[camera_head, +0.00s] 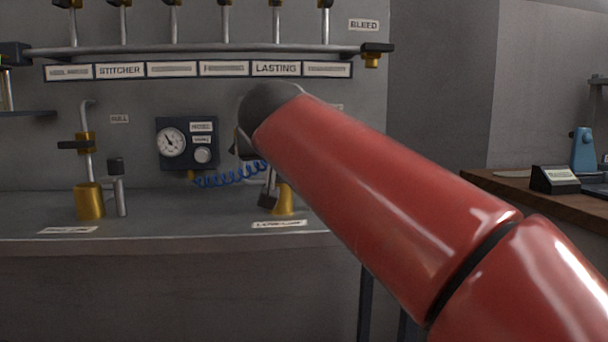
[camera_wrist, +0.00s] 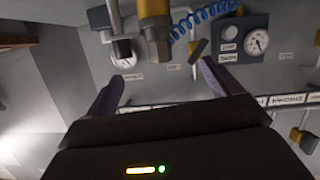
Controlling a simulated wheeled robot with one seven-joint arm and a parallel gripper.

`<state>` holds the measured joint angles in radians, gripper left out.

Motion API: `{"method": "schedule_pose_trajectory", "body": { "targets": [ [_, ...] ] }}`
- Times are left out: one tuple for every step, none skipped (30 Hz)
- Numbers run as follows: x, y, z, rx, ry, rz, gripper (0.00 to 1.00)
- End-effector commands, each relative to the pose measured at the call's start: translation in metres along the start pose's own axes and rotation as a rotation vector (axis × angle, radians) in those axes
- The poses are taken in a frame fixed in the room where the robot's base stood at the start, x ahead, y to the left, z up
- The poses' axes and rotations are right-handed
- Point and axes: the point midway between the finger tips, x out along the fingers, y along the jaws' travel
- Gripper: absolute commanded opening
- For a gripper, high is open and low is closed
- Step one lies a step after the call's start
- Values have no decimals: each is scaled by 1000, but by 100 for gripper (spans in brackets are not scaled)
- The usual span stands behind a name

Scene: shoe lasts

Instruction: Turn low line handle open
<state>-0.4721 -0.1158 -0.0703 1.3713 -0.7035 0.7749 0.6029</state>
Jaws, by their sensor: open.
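In the wrist view my gripper (camera_wrist: 160,72) is open and empty, its two dark fingers spread apart. A brass fitting with a grey end (camera_wrist: 154,25) shows beyond the gap between the fingertips. A small dark lever-like piece (camera_wrist: 198,50) is close to the right fingertip; I cannot tell whether they touch. In the head view my red arm hides most of the gripper. A brass fitting (camera_head: 284,200) stands on the bench below the arm's end, behind a label (camera_head: 279,224). Another brass valve with a dark handle (camera_head: 75,145) stands at left. The bench labels are too blurred to tell which is the low line.
A gauge panel (camera_head: 187,143) with a blue coiled hose (camera_head: 230,177) is on the wall between the fittings. A pipe rail (camera_head: 200,52) with several valves runs above, with a BLEED label (camera_head: 363,25) at right. The bench front (camera_head: 160,243) is clear. A wooden table (camera_head: 490,185) stands right.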

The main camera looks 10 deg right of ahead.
Motion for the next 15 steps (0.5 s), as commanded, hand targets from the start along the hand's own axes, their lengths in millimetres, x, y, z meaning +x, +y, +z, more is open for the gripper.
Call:
{"method": "schedule_pose_trajectory", "body": {
  "targets": [
    [-3, 7, 5, -3, -21, 4, 90],
    [-4, 10, 9, -6, -34, 4, 90],
    [-5, 14, 15, -8, -51, 5, 90],
    [-6, 16, 20, -11, -63, 6, 90],
    [-7, 19, 24, -13, -75, 6, 90],
    [-9, 22, 29, -15, -89, 6, 90],
    [-10, 24, 33, -17, -99, 7, 90],
    [-10, 26, 36, -19, -108, 7, 90],
    [-12, 28, 40, -21, -119, 7, 90],
    [-12, 30, 43, -22, -126, 7, 90],
    [-13, 31, 45, -23, -132, 7, 90],
    [-14, 32, 48, -24, -139, 7, 90],
    [-14, 32, 50, -24, -144, 6, 90],
    [-14, 33, 52, -25, -148, 6, 90],
    [-15, 34, 53, -26, -151, 5, 90]
  ]
}}
